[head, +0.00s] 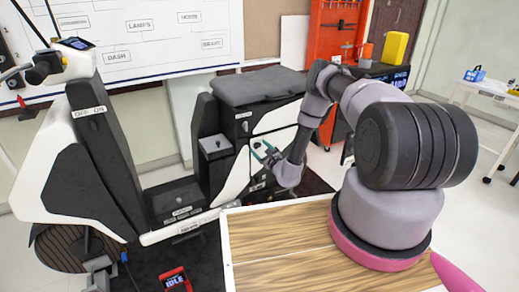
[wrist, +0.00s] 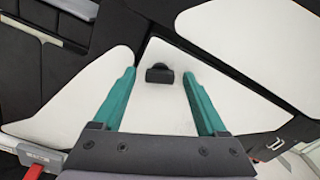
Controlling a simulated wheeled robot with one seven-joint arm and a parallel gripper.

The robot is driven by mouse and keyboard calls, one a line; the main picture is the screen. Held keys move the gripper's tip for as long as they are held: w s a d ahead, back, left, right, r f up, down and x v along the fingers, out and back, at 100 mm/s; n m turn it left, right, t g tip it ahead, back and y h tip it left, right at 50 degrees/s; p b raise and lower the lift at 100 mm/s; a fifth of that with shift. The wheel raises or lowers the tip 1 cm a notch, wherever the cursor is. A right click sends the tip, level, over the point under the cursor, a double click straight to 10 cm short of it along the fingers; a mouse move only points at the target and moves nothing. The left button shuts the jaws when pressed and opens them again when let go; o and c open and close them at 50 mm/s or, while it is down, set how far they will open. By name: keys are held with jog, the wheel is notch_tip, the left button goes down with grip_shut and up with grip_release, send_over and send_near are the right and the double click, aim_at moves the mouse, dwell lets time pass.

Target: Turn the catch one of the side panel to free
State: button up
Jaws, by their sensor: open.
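The scooter's side panel (wrist: 150,110) is a white plate set in a black body, seen in the wrist view; it also shows in the head view (head: 237,178). A small black catch (wrist: 159,73) stands out from the panel near its upper middle. My gripper (wrist: 160,75) is open, with one green finger on each side of the catch and space between each finger and it. I cannot tell whether the fingertips reach as deep as the catch. In the head view my gripper (head: 265,151) points left at the scooter's side, and the catch is too small to make out.
The grey scooter seat (head: 258,85) is above the panel. A wooden-topped surface (head: 280,240) lies below my arm. A red device (head: 175,280) sits on the dark mat at the front. An orange tool cabinet (head: 335,40) stands behind my arm.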

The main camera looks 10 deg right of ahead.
jog(key=shift+w, duration=0.2)
jog(key=shift+c, duration=0.3)
grip_shut()
jog(key=m, duration=0.4)
jog(key=shift+m, duration=0.3)
jog(key=shift+o, duration=0.3)
grip_release()
